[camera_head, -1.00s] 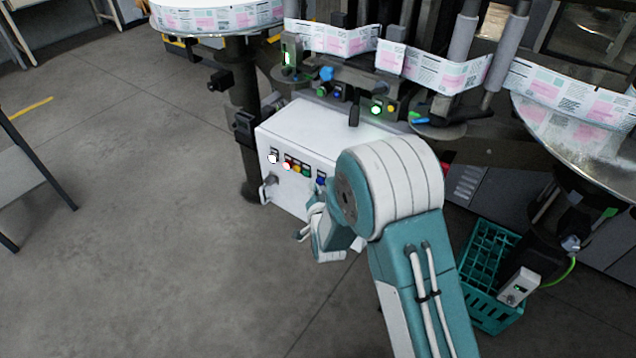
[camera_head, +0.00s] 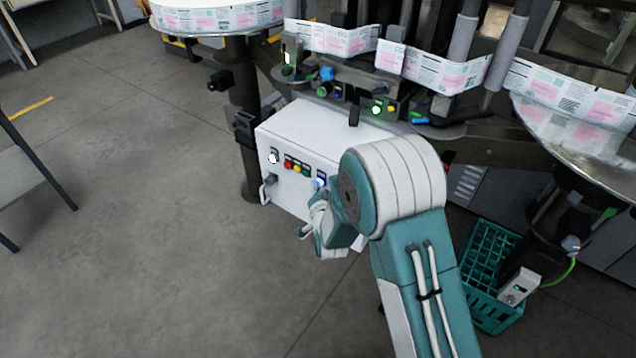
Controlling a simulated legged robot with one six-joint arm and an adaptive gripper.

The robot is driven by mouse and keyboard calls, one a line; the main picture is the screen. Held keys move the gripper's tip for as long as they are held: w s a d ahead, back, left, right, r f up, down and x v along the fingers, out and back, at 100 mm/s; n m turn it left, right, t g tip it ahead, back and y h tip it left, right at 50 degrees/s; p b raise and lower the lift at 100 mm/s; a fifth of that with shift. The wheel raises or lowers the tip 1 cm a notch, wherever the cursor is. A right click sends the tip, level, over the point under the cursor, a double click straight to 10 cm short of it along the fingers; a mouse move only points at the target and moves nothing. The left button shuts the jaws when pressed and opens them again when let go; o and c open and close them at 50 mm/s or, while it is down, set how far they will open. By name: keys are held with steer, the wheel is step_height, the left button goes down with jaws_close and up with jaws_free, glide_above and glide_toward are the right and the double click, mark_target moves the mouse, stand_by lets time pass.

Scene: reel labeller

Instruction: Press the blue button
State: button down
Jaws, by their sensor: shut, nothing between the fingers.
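The blue button (camera_head: 321,181) is at the right end of the row on the front of the white control box (camera_head: 350,128). It shows a bright white-blue glow. My gripper (camera_head: 317,201) is shut and empty, right below the blue button and close to the panel. My wrist and arm partly cover it, and I cannot tell whether its tip touches the button.
Red (camera_head: 288,164), yellow (camera_head: 297,168) and green (camera_head: 306,171) buttons sit left of the blue one, with a white knob (camera_head: 272,157) further left. A teal crate (camera_head: 480,310) stands at right.

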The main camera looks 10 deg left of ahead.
stand_by(0.4)
steer(key=shift+s+a, duration=0.3)
steer(key=shift+s, duration=0.5)
steer(key=s, duration=0.1)
steer(key=s+a, duration=0.1)
steer(key=s, duration=0.1)
steer(key=s+a, duration=0.1)
steer(key=shift+s, duration=0.3)
stand_by(0.7)
